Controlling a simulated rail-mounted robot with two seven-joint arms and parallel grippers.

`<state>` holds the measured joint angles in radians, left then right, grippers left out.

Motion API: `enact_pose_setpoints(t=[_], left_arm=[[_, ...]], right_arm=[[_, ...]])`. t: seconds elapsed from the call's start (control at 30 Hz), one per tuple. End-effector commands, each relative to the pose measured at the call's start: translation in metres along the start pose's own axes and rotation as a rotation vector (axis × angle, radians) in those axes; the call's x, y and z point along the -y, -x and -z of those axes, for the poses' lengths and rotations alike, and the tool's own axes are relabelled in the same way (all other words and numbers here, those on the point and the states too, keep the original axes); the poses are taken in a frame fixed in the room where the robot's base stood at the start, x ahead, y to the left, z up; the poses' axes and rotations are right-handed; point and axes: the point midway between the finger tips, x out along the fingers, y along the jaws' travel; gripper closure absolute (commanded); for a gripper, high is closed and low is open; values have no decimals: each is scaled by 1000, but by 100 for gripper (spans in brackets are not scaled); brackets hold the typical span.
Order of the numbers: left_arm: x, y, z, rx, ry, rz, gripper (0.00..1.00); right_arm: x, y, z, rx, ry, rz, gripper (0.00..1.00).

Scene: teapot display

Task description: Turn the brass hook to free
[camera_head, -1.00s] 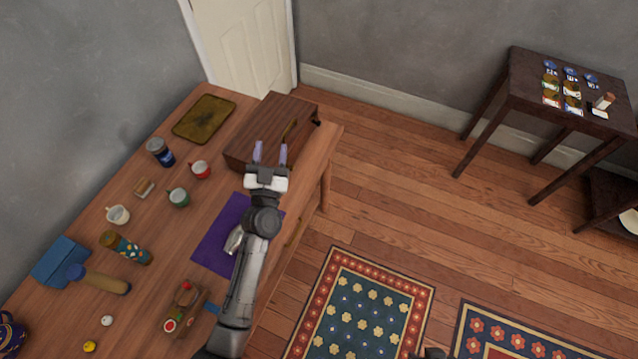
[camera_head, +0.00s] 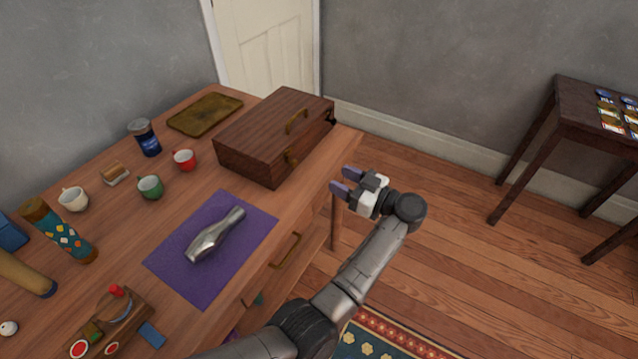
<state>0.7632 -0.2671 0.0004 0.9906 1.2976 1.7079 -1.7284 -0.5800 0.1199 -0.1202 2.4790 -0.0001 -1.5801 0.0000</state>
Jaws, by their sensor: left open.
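A dark wooden case (camera_head: 262,132) lies closed near the far right end of the table. A curved brass handle (camera_head: 297,121) sits on it. A small brass fitting (camera_head: 291,157), perhaps the hook, is on the side facing the table's right edge. Another fitting (camera_head: 331,117) shows at the far corner; which one is the hook, and how it is turned, is too small to tell. My left gripper (camera_head: 341,180) is open and empty, right of the case and apart from it, beyond the table edge, fingers pointing left. My right gripper is not in view.
A purple mat (camera_head: 172,262) with a metal shaker-like object (camera_head: 215,235) lies nearer on the wooden table (camera_head: 170,210). Red (camera_head: 185,159) and green (camera_head: 150,187) cups stand left of the case. A brown tray (camera_head: 205,115) lies behind them.

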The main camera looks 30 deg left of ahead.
Motion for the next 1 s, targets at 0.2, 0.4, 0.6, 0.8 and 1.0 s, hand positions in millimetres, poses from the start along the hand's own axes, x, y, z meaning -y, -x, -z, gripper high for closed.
enact_pose_setpoints(t=[0.2, 0.4, 0.6, 0.8, 1.0], left_arm=[[4, 3, -14, 45, -48, 63, 51], [7, -21, -17, 46, -50, 69, 51], [9, -60, -19, 44, -48, 69, 51], [11, -93, -20, 44, -49, 67, 51], [13, -117, -20, 45, -49, 66, 51]], right_arm=[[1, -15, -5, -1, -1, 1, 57], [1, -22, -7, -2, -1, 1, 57], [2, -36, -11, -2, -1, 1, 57], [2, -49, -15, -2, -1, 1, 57], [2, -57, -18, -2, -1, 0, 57]])
